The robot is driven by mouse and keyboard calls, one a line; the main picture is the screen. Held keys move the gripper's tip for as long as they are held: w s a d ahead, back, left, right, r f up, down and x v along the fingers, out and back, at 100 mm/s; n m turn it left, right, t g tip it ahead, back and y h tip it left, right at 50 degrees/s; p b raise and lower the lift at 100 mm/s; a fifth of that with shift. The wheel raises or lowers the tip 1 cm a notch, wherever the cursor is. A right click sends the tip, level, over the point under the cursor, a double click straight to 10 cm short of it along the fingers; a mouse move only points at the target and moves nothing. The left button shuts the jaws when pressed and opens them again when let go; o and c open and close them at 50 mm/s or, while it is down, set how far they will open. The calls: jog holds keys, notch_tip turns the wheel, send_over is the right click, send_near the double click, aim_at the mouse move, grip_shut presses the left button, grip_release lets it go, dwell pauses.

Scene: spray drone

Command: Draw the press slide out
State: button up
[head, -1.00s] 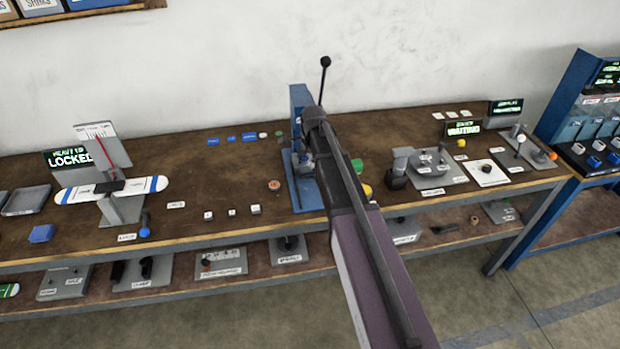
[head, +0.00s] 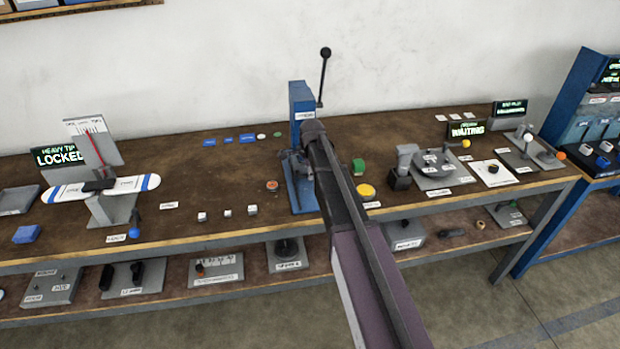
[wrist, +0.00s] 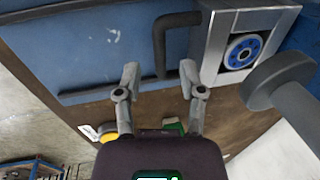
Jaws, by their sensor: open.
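The blue press (head: 303,96) stands on the bench, its black-knobbed lever (head: 323,72) pointing up. My arm covers much of its front in the head view. In the wrist view, a grey metal block (wrist: 217,62) holds a round part with a blue ring (wrist: 243,51) against the blue press body (wrist: 100,50). A black bent handle (wrist: 160,45) sits beside the block. I take it for the slide's handle. My gripper (wrist: 160,76) is open, with one finger on each side of the handle's lower end in the picture. Contact cannot be told.
A thick grey rod (wrist: 280,80) is close on the right of the wrist view. A green block (head: 358,167) and a yellow button (head: 366,191) stand right of the press.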

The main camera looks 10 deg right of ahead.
jog(key=shift+w+f+b, duration=0.1)
jog(key=shift+f+b, duration=0.25)
jog(key=shift+f, duration=0.25)
grip_shut()
